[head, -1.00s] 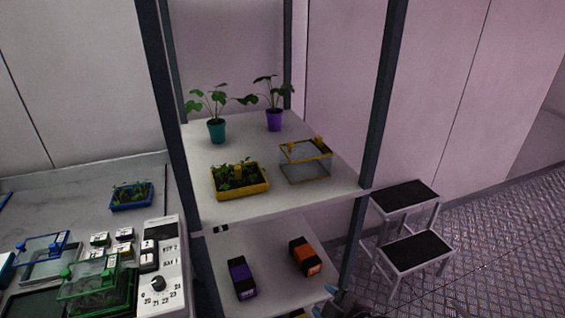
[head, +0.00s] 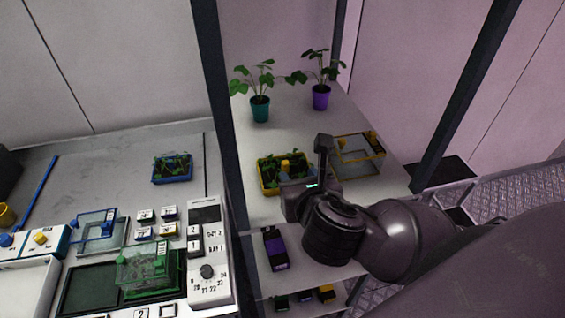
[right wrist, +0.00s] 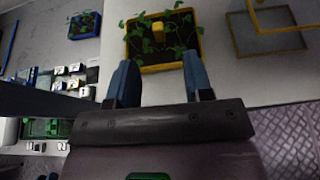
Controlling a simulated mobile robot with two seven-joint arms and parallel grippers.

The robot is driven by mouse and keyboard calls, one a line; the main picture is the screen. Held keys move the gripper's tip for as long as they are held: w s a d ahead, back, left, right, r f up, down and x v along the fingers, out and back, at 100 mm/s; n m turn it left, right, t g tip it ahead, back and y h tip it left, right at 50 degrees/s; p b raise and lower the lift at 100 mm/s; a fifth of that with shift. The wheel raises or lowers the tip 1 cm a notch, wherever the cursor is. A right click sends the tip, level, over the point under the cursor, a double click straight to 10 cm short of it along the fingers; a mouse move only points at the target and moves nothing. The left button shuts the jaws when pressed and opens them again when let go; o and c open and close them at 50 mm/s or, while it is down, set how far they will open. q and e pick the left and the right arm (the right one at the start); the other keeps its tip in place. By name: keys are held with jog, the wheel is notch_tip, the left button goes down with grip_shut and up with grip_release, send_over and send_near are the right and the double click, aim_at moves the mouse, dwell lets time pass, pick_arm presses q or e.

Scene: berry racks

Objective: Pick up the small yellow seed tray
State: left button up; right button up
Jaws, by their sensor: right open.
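The small yellow seed tray (head: 268,188) stands on the upper rack shelf with green seedlings and a yellow block-like grip in its middle. It shows whole at the top of the right wrist view (right wrist: 163,67). My right gripper (head: 308,165) reaches in from the right at the shelf's front, partly covering the tray's right side in the head view. In the right wrist view its two blue fingers (right wrist: 160,75) are spread and empty, pointing toward the tray's near edge. They appear apart from the tray. My left gripper is not in view.
A clear yellow-rimmed cover (head: 360,155) stands right of the tray. Potted plants in teal (head: 260,109) and purple (head: 321,98) pots stand behind. Dark rack posts (head: 216,110) flank the shelf. A blue tray (head: 172,168) and a control panel (head: 207,260) are on the left bench.

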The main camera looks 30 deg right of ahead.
aim_at(286, 164)
jog(key=x, duration=0.5)
jog(key=shift+x, duration=2.7)
jog(key=shift+a+f, duration=0.1)
jog(key=shift+a, duration=0.05)
grip_shut()
